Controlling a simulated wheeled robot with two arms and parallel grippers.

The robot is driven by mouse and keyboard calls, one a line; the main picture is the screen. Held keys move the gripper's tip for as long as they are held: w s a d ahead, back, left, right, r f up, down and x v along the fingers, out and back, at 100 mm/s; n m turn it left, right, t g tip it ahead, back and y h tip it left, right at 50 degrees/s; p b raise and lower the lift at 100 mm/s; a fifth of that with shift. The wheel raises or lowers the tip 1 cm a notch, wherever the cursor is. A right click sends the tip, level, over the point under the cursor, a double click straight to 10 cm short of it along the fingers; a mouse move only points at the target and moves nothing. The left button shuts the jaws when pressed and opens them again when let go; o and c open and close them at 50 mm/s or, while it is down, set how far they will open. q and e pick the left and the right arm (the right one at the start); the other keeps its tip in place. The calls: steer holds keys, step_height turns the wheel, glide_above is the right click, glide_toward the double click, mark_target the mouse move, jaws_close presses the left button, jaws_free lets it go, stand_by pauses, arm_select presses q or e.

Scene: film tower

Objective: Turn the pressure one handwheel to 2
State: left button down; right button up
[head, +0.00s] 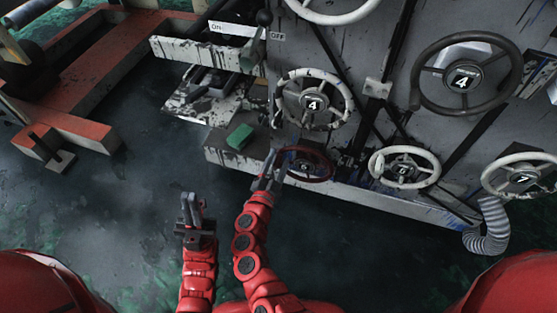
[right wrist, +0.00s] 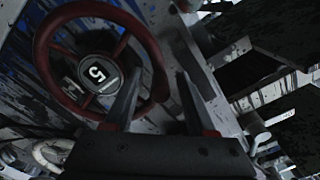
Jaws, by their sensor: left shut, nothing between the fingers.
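A dark red handwheel (head: 322,177) with a number plate sits low on the grey machine panel. In the right wrist view this red handwheel (right wrist: 72,108) is close and its plate reads 5. My right gripper (head: 271,172) is just left of it. In the right wrist view my right gripper (right wrist: 158,85) has its fingers apart, with the right side of the rim showing between them. I cannot tell whether they touch the rim. My left gripper (head: 193,205) is shut and empty, low over the floor. No wheel's name is readable enough to tell which is pressure one.
A white handwheel (head: 283,110) and a dark handwheel (head: 415,92) both read 4. Smaller white handwheels read 6 (head: 436,160) and 7 (head: 487,183). A lever (head: 262,32) stands by an ON/OFF plate. A green block (head: 239,136) lies on a ledge. A ribbed hose (head: 488,230) hangs right.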

jaws_close()
stand_by(1.3)
